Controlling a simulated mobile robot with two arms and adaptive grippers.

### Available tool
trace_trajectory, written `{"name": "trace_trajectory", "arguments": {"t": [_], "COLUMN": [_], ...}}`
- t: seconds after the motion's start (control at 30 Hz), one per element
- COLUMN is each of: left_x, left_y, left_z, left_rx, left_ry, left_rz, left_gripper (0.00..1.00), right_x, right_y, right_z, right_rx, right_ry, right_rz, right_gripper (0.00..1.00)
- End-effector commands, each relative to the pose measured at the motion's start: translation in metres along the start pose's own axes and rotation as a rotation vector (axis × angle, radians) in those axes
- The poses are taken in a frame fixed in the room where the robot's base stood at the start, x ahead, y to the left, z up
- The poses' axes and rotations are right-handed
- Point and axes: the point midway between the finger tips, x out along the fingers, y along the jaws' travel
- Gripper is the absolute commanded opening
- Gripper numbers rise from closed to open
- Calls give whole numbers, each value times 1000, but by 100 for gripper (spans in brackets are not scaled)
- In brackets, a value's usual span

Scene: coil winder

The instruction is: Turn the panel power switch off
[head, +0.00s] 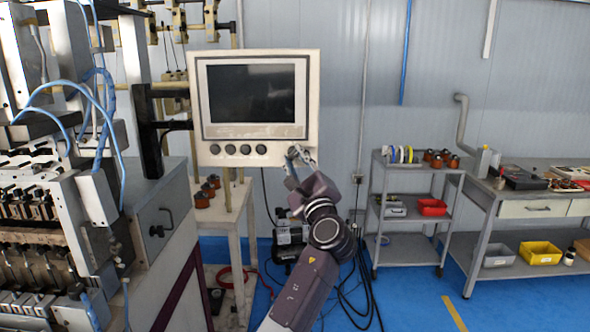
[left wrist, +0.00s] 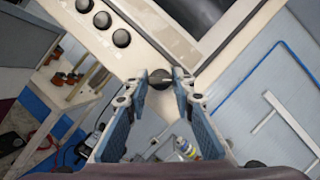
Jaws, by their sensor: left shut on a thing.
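The control panel (head: 312,95), a cream box with a dark screen (head: 251,93), hangs on a black arm beside the machine. Several black round knobs (head: 245,150) line its lower edge. My left gripper (head: 301,156) is at the panel's lower right corner. In the left wrist view its fingertips (left wrist: 166,76) are shut on the dark round power switch (left wrist: 160,83), one finger on each side. The panel (left wrist: 140,34) fills the top of that view. The fingers hide part of the switch, and I cannot read its position. My right gripper is not in view.
The coil winder (head: 45,200) stands close on the left. A small white table (head: 232,200) with copper coils is below the panel. A grey cart (head: 412,170) and a workbench (head: 500,195) stand at the right. Black cables hang behind my arm.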

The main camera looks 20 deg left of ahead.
Motion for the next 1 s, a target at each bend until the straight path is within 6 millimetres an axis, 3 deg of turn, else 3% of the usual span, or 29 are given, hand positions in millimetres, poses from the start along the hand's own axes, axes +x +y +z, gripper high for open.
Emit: {"name": "trace_trajectory", "arguments": {"t": [0.2, 0.6, 1.0], "left_x": [-1, 0, 0], "left_y": [-1, -3, -3], "left_z": [-2, 0, 0], "left_rx": [-194, -516, -696], "left_ry": [2, 1, 1], "left_rz": [81, 217, 292], "left_gripper": [0, 0, 0], "right_x": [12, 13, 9], "right_y": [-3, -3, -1], "right_z": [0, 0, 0], "right_rx": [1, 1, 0], "right_ry": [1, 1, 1], "right_rz": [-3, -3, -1], "right_gripper": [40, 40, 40]}}
